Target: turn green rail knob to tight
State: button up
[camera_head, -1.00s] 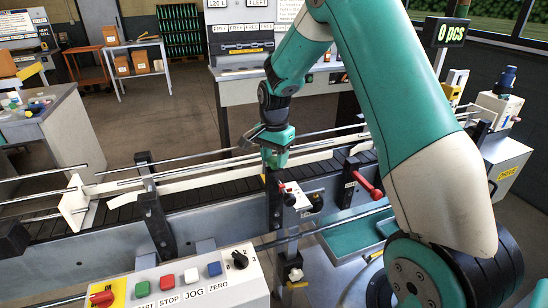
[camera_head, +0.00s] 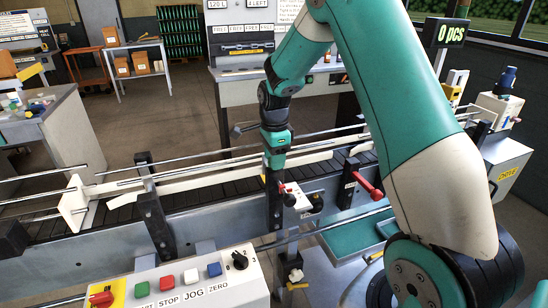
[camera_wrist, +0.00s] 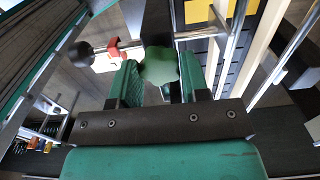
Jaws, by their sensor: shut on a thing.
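The green rail knob (camera_wrist: 160,66) is a lobed green knob between the fingertips in the wrist view. My gripper (camera_wrist: 160,75) is shut on it, with one green finger pad on each side. In the head view my gripper (camera_head: 275,162) points down over the dark bracket post at the near side of the conveyor. The knob itself is hidden there behind my gripper. I cannot read any tightness mark on it.
The conveyor (camera_head: 105,217) runs across the view between metal guide rails. Just below my gripper is a small white block with a red part (camera_head: 291,196). A red handle (camera_head: 368,187) sticks out to the right. A button panel (camera_head: 185,285) stands in front.

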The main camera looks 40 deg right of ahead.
jog(key=shift+w+r, duration=0.15)
jog(key=o, duration=0.9)
notch_tip(320, 180, up, 17)
jog(key=b, duration=0.3)
jog(key=shift+r, duration=0.15)
jog(key=s+a+f+n+y, duration=0.2)
jog(key=s+a+n, duration=1.1)
jog(key=a+n, duration=0.25)
jog(key=s+a+f+n, duration=0.1)
jog(key=s+a+n, duration=0.2)
jog(key=s+n, duration=0.1)
jog(key=s+a+f+n+y, duration=0.1)
jog(key=s+a+n, duration=0.2)
jog(key=s, duration=0.3)
jog(key=s+a+f+n+y, duration=0.1)
jog(key=s+a+n, duration=0.2)
jog(key=s+n, duration=0.2)
jog(key=shift+s+f+n, duration=0.2)
jog(key=shift+n, duration=0.15)
